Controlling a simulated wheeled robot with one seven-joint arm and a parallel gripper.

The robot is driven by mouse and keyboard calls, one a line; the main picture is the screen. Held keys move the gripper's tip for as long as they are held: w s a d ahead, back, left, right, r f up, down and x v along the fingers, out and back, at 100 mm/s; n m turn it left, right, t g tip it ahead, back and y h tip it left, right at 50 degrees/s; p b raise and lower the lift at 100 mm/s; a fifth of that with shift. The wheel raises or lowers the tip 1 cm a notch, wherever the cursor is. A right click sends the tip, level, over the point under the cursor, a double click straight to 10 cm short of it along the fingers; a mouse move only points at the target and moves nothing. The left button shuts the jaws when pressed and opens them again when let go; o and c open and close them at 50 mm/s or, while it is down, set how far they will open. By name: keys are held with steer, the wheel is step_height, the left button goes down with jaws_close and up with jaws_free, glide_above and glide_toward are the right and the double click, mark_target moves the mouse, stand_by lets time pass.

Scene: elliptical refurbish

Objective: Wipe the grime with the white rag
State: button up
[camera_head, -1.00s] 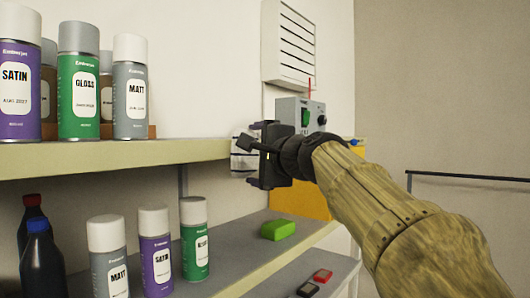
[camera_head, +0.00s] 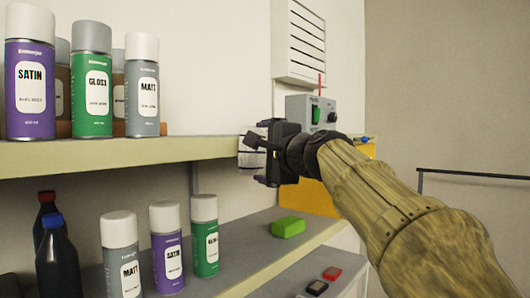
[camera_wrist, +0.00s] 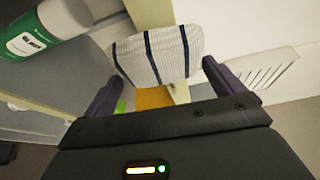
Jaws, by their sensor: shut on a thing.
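The white rag (camera_wrist: 158,55) has dark stripes and sits between the fingertips of my gripper (camera_wrist: 155,80) in the wrist view. My gripper is shut on it. In the head view, the rag (camera_head: 251,150) shows as a pale striped patch just left of my gripper (camera_head: 262,152), by the right end of the upper shelf. I cannot make out any grime in these frames.
Spray cans stand on the upper shelf (camera_head: 180,149) and on the lower shelf (camera_head: 240,250). A green block (camera_head: 288,227) lies on the lower shelf. A grey control box (camera_head: 326,113) and a white vent (camera_head: 300,42) are behind my gripper. Dark bottles (camera_head: 58,255) stand lower left.

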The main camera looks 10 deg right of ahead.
steer(key=shift+w+a, duration=0.4)
steer(key=shift+w, duration=0.2)
stand_by(0.3)
steer(key=shift+w+d, duration=0.35)
steer(key=shift+d, duration=0.35)
steer(key=shift+w+d, duration=0.55)
steer(key=shift+d, duration=0.25)
steer(key=shift+d+b, duration=0.1)
steer(key=shift+b, duration=0.2)
